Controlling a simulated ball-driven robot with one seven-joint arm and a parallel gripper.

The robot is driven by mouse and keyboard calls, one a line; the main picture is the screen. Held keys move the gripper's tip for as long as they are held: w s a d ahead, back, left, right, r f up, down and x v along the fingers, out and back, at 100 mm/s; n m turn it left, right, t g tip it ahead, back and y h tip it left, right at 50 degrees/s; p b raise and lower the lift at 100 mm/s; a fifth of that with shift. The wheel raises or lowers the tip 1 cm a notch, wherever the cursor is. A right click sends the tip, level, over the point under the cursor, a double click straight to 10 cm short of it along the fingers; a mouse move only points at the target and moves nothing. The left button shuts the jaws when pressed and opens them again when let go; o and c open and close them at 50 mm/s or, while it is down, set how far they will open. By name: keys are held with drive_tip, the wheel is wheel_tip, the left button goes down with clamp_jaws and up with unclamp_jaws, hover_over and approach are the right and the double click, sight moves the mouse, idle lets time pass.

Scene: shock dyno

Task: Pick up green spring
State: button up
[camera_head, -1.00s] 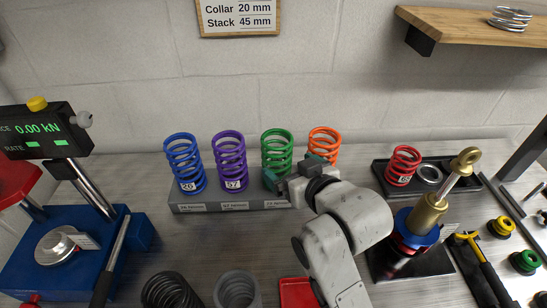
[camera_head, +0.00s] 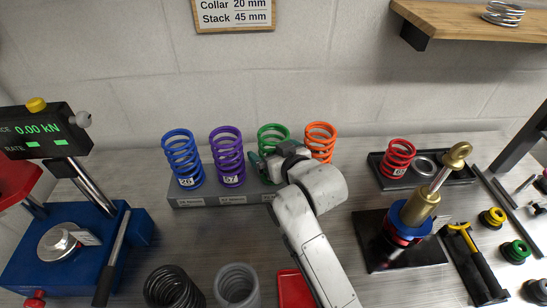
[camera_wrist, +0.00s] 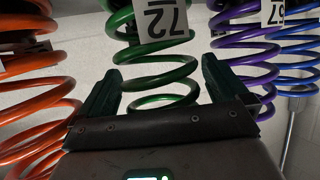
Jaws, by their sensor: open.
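The green spring (camera_head: 273,134) stands upright on the grey rack between the purple and orange springs, its lower part hidden behind my gripper in the head view. In the wrist view the green spring (camera_wrist: 160,75) carries a white tag reading 72. My gripper (camera_wrist: 162,92) is open, with one dark green finger on each side of the spring's coils. The fingers appear apart from the coils, though contact is hard to judge. In the head view my gripper (camera_head: 265,166) is at the spring, partly hidden by my wrist.
The purple spring (camera_head: 227,157) and orange spring (camera_head: 321,143) stand close on either side. The blue spring (camera_head: 183,158) is at the left end of the rack (camera_head: 205,200). A red spring (camera_head: 397,160) sits in a black tray to the right.

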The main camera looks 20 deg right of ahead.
drive_tip(key=shift+c, duration=0.2)
drive_tip(key=c, duration=1.5)
drive_tip(key=shift+r, duration=0.15)
